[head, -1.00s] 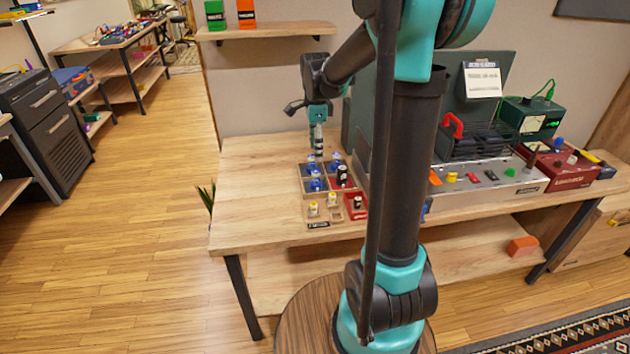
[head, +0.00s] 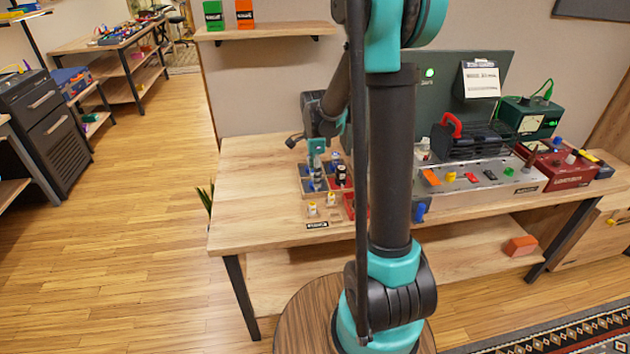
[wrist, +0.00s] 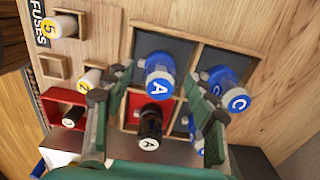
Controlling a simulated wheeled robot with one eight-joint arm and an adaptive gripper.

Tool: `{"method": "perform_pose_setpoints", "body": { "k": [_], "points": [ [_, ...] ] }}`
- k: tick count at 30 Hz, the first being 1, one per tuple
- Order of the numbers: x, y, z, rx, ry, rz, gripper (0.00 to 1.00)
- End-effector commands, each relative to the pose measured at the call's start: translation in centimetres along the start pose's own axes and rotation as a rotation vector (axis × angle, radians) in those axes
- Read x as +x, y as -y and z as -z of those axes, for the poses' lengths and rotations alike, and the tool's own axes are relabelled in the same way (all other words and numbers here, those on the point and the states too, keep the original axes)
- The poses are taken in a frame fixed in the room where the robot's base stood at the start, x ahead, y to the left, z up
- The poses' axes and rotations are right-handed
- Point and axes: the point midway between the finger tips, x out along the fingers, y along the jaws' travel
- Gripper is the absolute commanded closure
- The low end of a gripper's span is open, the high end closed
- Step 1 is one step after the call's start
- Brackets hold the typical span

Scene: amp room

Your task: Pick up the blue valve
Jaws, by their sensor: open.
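Several blue valves with glass tops stand in a divided wooden tray (head: 345,207) on the bench. In the wrist view, a blue valve marked A (wrist: 159,77) sits in a dark compartment, between and just beyond my fingertips. A blue valve marked C (wrist: 229,92) is in the dark compartment to the right, outside my right finger. Another blue valve is partly hidden behind that finger. A black valve marked A (wrist: 149,128) stands in a red compartment between the fingers. My gripper (wrist: 160,92) is open and empty, pointing down over the tray; in the head view it is low among the valves (head: 336,158).
White fuses with yellow ends (wrist: 65,26) stand in small wooden holders beside the tray. A metal panel with coloured switches (head: 475,177) and a red box (head: 565,170) stand to the right. The bench's left part (head: 245,190) is clear.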

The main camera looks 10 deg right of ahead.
Motion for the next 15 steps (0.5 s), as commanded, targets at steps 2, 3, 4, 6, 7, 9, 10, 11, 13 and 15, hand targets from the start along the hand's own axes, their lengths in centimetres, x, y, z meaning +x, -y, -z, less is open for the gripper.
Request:
{"method": "perform_pose_setpoints", "body": {
  "k": [2,3,4,6,7,9,10,11,13,15],
  "points": [
    [-0.01,0.00,0.00,0.000,0.000,0.000,0.45],
    [-0.02,0.00,0.00,0.000,0.000,0.000,0.45],
    [-0.02,0.00,0.00,0.000,0.000,0.000,0.46],
    [-0.03,0.00,0.00,0.000,0.000,0.000,0.55],
    [-0.03,0.00,0.00,0.000,0.000,0.000,0.58],
    [-0.03,0.00,0.00,0.000,0.000,0.000,0.67],
    [-0.03,0.00,0.00,0.000,0.000,0.000,0.71],
    [-0.04,0.00,0.00,0.000,0.000,0.000,0.74],
    [-0.04,0.00,0.00,0.000,0.000,0.000,0.83],
    [-0.04,0.00,0.00,0.000,0.000,0.000,0.92]
  ]
}}
